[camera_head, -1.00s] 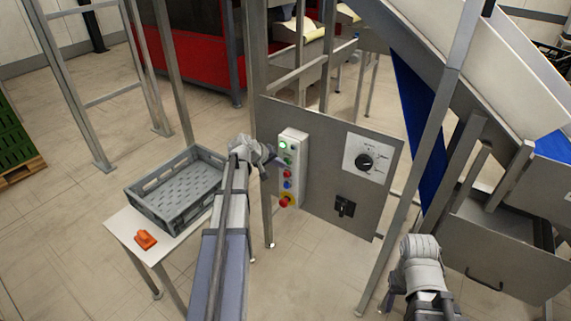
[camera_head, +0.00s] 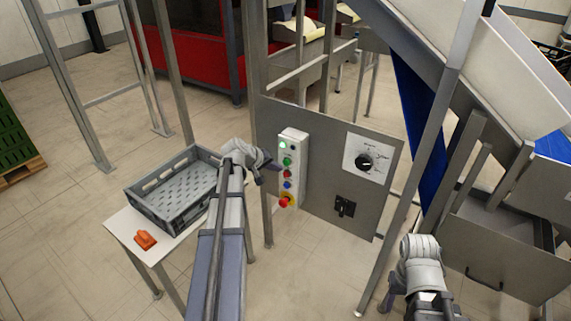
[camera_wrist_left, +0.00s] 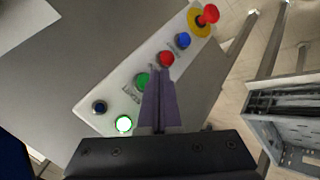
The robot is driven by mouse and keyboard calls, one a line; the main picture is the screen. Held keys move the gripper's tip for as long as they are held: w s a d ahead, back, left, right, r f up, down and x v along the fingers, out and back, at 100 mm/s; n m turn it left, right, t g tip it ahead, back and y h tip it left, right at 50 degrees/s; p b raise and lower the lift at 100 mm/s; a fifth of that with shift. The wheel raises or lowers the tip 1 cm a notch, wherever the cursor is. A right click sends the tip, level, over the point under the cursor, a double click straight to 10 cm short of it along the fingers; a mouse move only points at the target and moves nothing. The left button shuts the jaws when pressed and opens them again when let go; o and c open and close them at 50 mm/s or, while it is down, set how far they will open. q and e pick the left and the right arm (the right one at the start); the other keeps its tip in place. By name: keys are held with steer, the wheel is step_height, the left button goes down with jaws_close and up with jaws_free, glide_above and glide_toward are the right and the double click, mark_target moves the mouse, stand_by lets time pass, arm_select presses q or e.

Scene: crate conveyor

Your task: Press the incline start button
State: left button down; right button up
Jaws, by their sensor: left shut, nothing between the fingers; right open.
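The control box (camera_head: 289,168) is a pale upright strip on a grey panel, with several buttons. A lit green button (camera_head: 282,146) is near the top, with another green button (camera_head: 287,161) below it; both show in the left wrist view, lit (camera_wrist_left: 123,123) and unlit (camera_wrist_left: 142,80). The small labels are unreadable, so I cannot tell which is incline start. My left gripper (camera_head: 275,166) is shut and empty, just left of the box. In the left wrist view its fingers (camera_wrist_left: 160,78) overlap the box beside the unlit green button; contact cannot be told. My right gripper (camera_head: 388,303) is open, low right.
Red (camera_wrist_left: 166,58) and blue (camera_wrist_left: 183,40) buttons and a red mushroom button (camera_wrist_left: 208,14) sit further along the box. The panel also has a black dial (camera_head: 364,161) and switch (camera_head: 344,206). A grey crate (camera_head: 150,209) stands on a white table left of my arm.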

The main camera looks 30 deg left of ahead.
arm_select(q)
steer(key=s, duration=0.4)
steer(key=shift+s+a, duration=0.1)
steer(key=shift+a, duration=0.05)
stand_by(0.7)
steer(key=s+d+f+m+g+p, duration=0.1)
steer(key=s+d+m+g+p, duration=0.15)
steer(key=d, duration=0.95)
steer(key=s+d+f+m+g+p, duration=0.1)
steer(key=s+d+m+g, duration=0.25)
steer(key=d, duration=0.85)
steer(key=s+d+r+m+g+y+p, duration=0.1)
steer(key=s+d+m, duration=0.5)
steer(key=s+d, duration=0.8)
steer(key=g+y+p, duration=0.1)
steer(key=g+y, duration=0.1)
steer(key=shift+s+d+r+m+y, duration=0.15)
steer(key=shift+r+m+y, duration=0.15)
steer(key=shift+m+y, duration=0.1)
